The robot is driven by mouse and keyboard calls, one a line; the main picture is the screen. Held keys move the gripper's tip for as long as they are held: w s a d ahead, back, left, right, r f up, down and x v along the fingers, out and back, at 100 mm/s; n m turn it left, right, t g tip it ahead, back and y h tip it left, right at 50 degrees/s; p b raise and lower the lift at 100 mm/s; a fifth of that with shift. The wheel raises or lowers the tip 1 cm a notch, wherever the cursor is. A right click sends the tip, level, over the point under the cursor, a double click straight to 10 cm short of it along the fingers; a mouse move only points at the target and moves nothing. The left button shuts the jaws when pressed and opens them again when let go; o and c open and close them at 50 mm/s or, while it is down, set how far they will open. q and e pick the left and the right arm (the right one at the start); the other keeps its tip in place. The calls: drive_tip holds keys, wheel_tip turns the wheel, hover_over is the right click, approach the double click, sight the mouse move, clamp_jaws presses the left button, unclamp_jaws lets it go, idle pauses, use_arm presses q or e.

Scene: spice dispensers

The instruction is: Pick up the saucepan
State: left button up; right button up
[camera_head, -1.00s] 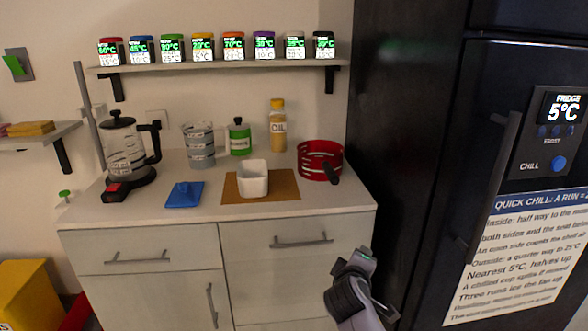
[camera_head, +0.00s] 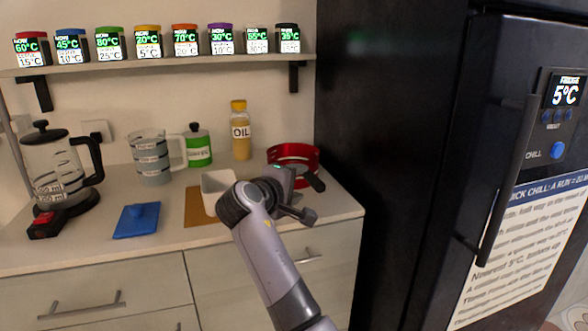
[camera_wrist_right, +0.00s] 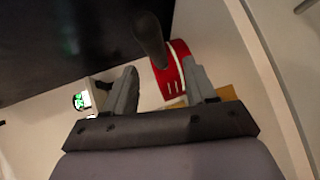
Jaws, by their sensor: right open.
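The red saucepan (camera_head: 292,152) stands on the right end of the counter, its dark handle (camera_head: 315,180) pointing to the front right. My right gripper (camera_head: 296,192) is in front of the saucepan and hides part of it. In the right wrist view my two open fingers (camera_wrist_right: 163,92) show with nothing gripped between them. The red saucepan wall (camera_wrist_right: 180,70) and its dark handle (camera_wrist_right: 149,38) lie beyond the fingertips there. I cannot tell whether a finger touches the pan. My left gripper is not in view.
A white square pot (camera_head: 216,192) on a brown mat (camera_head: 196,208) stands left of my gripper. The black fridge (camera_head: 400,130) rises close on the right.

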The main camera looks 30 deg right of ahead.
sight(305, 176)
drive_tip(key=x, duration=0.5)
drive_tip(key=shift+w+d+r, duration=0.1)
drive_tip(key=shift+w+d, duration=0.1)
drive_tip(key=shift+w, duration=0.15)
clamp_jaws()
drive_tip(key=shift+r, duration=0.15)
